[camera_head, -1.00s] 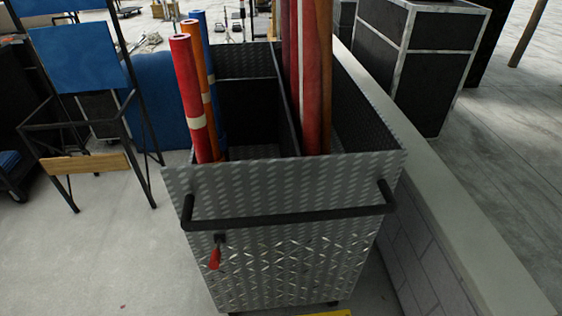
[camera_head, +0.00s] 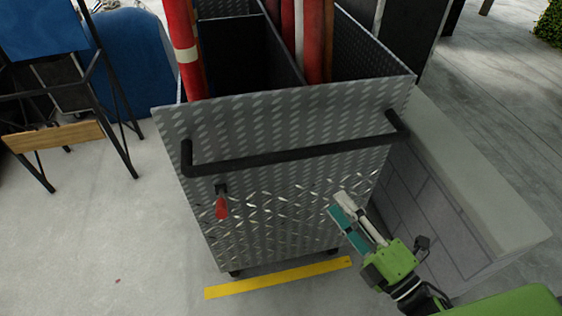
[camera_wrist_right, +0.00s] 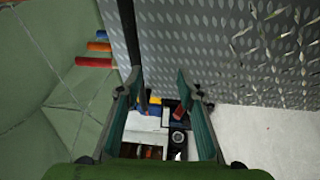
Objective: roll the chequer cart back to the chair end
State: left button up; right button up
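The chequer cart (camera_head: 275,190) is a tall bin of silver diamond plate on small wheels, with its near end facing me. Its black handle (camera_head: 290,158) runs across that end, and a red-gripped lever (camera_head: 221,206) hangs below it on the left. My right gripper (camera_head: 338,207) is in front of the cart's lower right part, below the handle. In the right wrist view its fingers (camera_wrist_right: 157,78) are apart, and the diamond plate fills the upper right. A dark bar beside the left finger there may be the handle; contact is unclear. The blue chair (camera_head: 40,28) stands at left. My left gripper is out of view.
Red rolls (camera_head: 312,45) stand in the cart. A low block wall (camera_head: 440,215) runs close along its right side. A yellow floor strip (camera_head: 278,277) lies at its near foot. The pale floor at left is open.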

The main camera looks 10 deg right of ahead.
jog(key=n+y, duration=0.2)
send_near(300, 159)
jog(key=s, duration=0.2)
jog(key=p+x, duration=0.1)
jog(key=x, duration=0.3)
jog(key=p+x, duration=0.1)
jog(key=x, duration=0.3)
jog(key=p+x, duration=0.1)
jog(key=x, duration=0.3)
jog(key=shift+w+d+f+p, duration=0.15)
jog(key=shift+w+d+p, duration=0.05)
jog(key=shift+d+p, duration=0.25)
jog(key=shift+w+a, duration=0.3)
jog(key=shift+w, duration=0.15)
grip_shut()
